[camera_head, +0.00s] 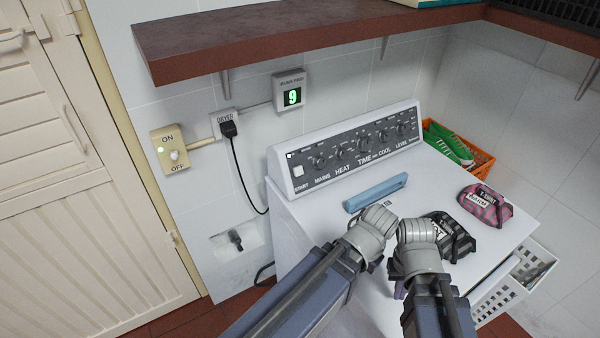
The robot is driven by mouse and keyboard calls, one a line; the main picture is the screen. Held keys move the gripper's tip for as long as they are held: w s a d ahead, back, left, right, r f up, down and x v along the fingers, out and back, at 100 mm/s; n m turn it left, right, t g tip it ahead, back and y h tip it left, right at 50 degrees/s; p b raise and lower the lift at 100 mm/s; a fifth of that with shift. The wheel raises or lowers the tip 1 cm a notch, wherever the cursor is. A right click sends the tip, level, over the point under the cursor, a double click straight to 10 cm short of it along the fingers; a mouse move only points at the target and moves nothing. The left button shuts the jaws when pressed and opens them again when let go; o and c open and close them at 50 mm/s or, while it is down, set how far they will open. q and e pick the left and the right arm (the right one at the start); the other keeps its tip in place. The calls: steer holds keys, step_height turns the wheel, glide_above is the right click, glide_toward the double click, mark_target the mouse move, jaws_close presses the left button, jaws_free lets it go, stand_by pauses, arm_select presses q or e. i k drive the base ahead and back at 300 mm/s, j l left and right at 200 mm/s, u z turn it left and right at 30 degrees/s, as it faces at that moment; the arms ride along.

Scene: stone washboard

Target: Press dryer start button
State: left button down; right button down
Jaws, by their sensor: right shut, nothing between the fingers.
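The dryer (310,215) is white, with a dark panel of several knobs along its back edge. The start button (298,170) is a small white square at the panel's left end, above the word START. My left gripper (376,225) is over the dryer top, right of and nearer than the button; its fingers are not clearly visible. My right gripper (417,235) is beside it on the right, near a black bundle, shut and empty. Both grippers are clear of the button.
A light blue bar (375,192) lies on the dryer top before the panel. A black T-shirt bundle (458,240) and a pink striped one (485,207) are to the right. A brown shelf (300,35) overhangs behind. An ON/OFF switch (169,150) is on the wall.

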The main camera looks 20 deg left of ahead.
mark_target(298, 170)
steer(key=l+u, duration=0.1)
steer(key=l, duration=1.5)
steer(key=i, duration=0.05)
